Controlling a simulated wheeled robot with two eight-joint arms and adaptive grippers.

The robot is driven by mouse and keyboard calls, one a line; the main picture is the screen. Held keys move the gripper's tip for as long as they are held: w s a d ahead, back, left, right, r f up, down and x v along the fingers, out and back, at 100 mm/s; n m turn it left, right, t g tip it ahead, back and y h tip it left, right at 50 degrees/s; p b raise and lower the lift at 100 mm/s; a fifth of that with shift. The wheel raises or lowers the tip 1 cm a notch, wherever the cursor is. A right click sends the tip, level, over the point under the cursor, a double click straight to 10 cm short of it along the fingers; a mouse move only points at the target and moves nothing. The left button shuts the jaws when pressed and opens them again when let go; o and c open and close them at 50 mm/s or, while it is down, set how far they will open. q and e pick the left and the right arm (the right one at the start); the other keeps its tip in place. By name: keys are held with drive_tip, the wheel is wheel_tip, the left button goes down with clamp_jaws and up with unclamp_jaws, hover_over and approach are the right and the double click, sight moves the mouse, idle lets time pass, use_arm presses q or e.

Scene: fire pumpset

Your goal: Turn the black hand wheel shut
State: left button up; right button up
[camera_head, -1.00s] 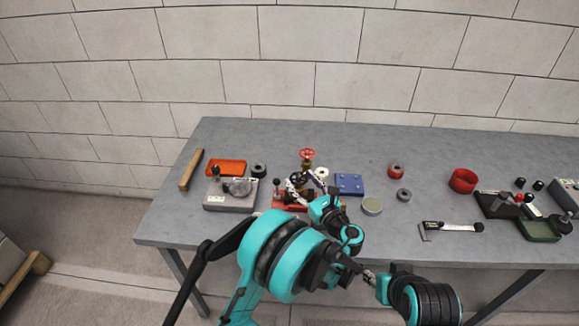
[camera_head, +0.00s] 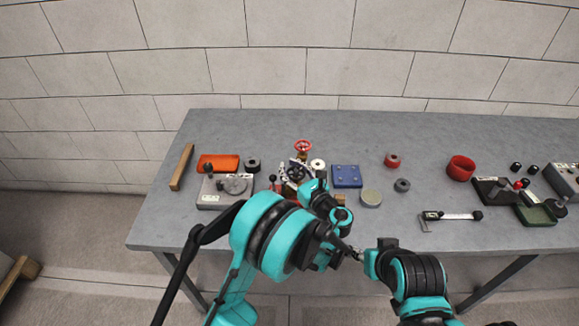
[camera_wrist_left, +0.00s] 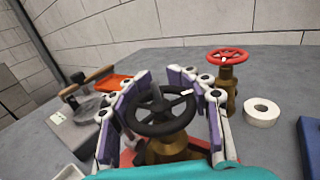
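The black hand wheel (camera_wrist_left: 164,128) sits on a brass valve body (camera_wrist_left: 172,150) in the left wrist view. It also shows, partly covered, in the head view (camera_head: 297,173). My left gripper (camera_wrist_left: 162,76) is open around the wheel, one purple-padded finger on each side of the rim. I cannot tell whether the pads touch the rim. My right gripper (camera_head: 356,254) is low in the head view, in front of the table and away from the valve; its fingers are too small to read.
A red hand wheel (camera_wrist_left: 228,55) on a brass valve stands behind and right of the black one. A white ring (camera_wrist_left: 262,112) and a blue block (camera_head: 346,176) lie to the right. An orange tray (camera_head: 218,163) and a grey fixture (camera_head: 222,192) are to the left.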

sight(302, 168)
use_arm(q)
drive_tip(key=shift+m+h, duration=0.3)
drive_tip(key=shift+h, duration=0.1)
drive_tip(key=shift+c, duration=0.3)
